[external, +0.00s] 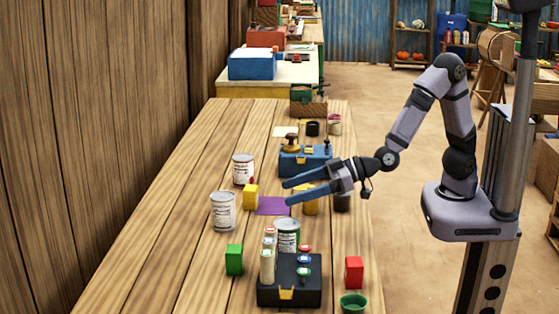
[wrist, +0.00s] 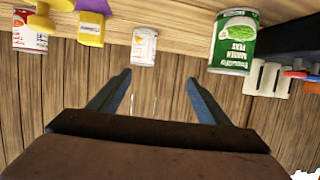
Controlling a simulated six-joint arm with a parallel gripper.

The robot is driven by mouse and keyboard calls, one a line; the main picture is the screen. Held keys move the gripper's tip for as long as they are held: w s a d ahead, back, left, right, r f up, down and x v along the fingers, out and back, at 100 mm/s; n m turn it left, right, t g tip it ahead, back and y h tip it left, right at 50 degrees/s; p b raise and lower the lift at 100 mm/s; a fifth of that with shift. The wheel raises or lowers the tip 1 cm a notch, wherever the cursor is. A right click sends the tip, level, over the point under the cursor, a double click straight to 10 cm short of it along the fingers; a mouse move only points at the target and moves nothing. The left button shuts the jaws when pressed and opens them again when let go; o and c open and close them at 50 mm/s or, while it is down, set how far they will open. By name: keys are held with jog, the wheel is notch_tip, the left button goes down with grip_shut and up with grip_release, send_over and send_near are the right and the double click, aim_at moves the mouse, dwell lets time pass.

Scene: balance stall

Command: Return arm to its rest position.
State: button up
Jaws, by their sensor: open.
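My gripper (external: 286,193) hangs over the right middle of the wooden table (external: 180,215), its blue fingers spread and pointing left. Nothing shows between them. My arm reaches to it from the right, bent upward at the elbow. No marker of a rest position shows.
Near the gripper are a purple mat (external: 272,207), a yellow block (external: 251,196), a blue stand (external: 305,161), a white can (external: 223,213) and a green can (external: 287,234). A black rack (external: 289,290) stands in front. The table's left side is clear.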

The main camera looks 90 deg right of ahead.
jog(key=s+d+f+g, duration=0.1)
jog(key=s+d, duration=0.1)
jog(key=d, duration=0.1)
jog(key=s+d+n, duration=0.1)
jog(key=s+d, duration=0.1)
jog(key=d, duration=0.2)
jog(key=s+d+f+g+b, duration=0.1)
jog(key=d, duration=0.3)
jog(key=shift+s+f+n+g, duration=0.3)
jog(key=shift+s, duration=0.1)
jog(key=s+d+g+p, duration=0.1)
jog(key=s+p, duration=0.1)
jog(key=p, duration=0.1)
jog(key=s+g+p, duration=0.2)
jog(key=s, duration=0.1)
jog(key=s+d+m+g+h+p, duration=0.1)
jog(key=s+g+p, duration=0.1)
jog(key=p, duration=0.1)
jog(key=shift+s+d+r+p, duration=0.1)
jog(key=shift+s+d+p, duration=0.2)
jog(key=shift+s+p, duration=0.05)
jog(key=s+d+r+m+g+p, duration=0.1)
jog(key=s+d+g+p, duration=0.1)
jog(key=s, duration=0.4)
jog(key=s+d+r+m+g+h+p, duration=0.1)
jog(key=s+d+r+g+p, duration=0.1)
jog(key=s+g+p, duration=0.2)
jog(key=s+p, duration=0.1)
jog(key=s, duration=0.2)
jog(key=shift+d, duration=0.35)
